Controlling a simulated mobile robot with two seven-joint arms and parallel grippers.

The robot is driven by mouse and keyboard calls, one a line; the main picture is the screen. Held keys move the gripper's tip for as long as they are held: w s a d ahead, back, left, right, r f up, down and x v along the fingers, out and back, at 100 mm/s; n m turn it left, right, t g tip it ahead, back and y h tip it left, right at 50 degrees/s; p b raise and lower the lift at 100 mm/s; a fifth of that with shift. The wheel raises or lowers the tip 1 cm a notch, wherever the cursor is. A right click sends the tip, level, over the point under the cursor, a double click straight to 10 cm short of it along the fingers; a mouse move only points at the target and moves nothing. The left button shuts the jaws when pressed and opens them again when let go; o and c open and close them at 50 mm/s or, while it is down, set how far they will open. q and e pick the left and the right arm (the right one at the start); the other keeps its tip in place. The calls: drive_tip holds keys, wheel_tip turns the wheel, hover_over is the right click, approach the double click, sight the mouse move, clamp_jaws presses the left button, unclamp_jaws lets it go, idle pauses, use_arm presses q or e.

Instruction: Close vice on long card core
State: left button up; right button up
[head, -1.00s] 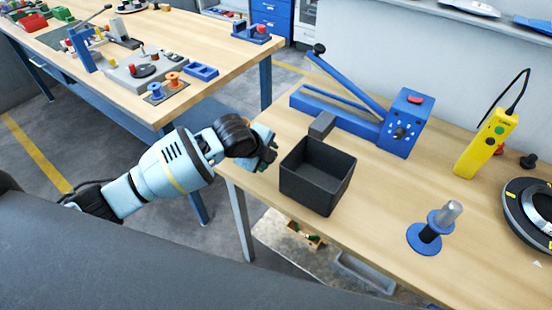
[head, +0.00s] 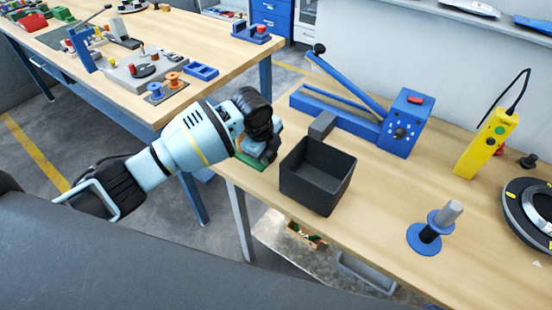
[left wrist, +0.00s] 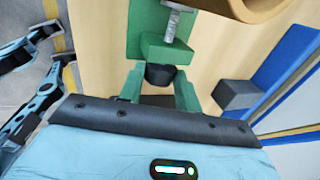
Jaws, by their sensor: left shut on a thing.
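The green vice (left wrist: 148,28) shows at the top of the left wrist view, with a metal screw (left wrist: 172,24) above its green block. My left gripper (left wrist: 158,90) is shut on a dark knob (left wrist: 160,75) at the near end of the vice. In the head view my left gripper (head: 262,156) is at the bench's left edge and hides most of the vice. A brown card core (left wrist: 242,8) is cut off at the top of the left wrist view, to the right of the screw. I cannot tell whether the vice jaws touch it. My right gripper is not in view.
A black open bin (head: 316,180) stands close to the right of my left gripper. Behind it is a blue lever tool (head: 385,125) with a grey block. A blue spool stand (head: 428,235) and a yellow pendant (head: 486,145) are farther right. Bare wood lies between them.

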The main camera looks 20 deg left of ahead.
use_arm(q)
drive_tip(key=g, duration=0.1)
drive_tip(key=g+y+b, duration=0.1)
drive_tip(key=shift+w+d+f+g, duration=0.2)
drive_tip(key=shift+w+g, duration=0.1)
drive_tip(key=shift+g, duration=0.3)
drive_tip(key=shift+r, duration=0.1)
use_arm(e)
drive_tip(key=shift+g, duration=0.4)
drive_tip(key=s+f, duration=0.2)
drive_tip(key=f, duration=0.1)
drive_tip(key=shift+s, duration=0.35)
use_arm(q)
drive_tip(key=shift+g+b, duration=0.3)
drive_tip(key=g+b, duration=0.1)
drive_tip(key=g+y+b, duration=0.1)
drive_tip(key=shift+w+d+f+g, duration=0.15)
drive_tip(key=shift+w+f+g, duration=0.15)
drive_tip(key=shift+w, duration=0.05)
drive_tip(key=shift+r+g+y+b, duration=0.15)
drive_tip(key=shift+g+y+b, duration=0.15)
drive_tip(key=shift+b, duration=0.05)
drive_tip(key=shift+r, duration=0.1)
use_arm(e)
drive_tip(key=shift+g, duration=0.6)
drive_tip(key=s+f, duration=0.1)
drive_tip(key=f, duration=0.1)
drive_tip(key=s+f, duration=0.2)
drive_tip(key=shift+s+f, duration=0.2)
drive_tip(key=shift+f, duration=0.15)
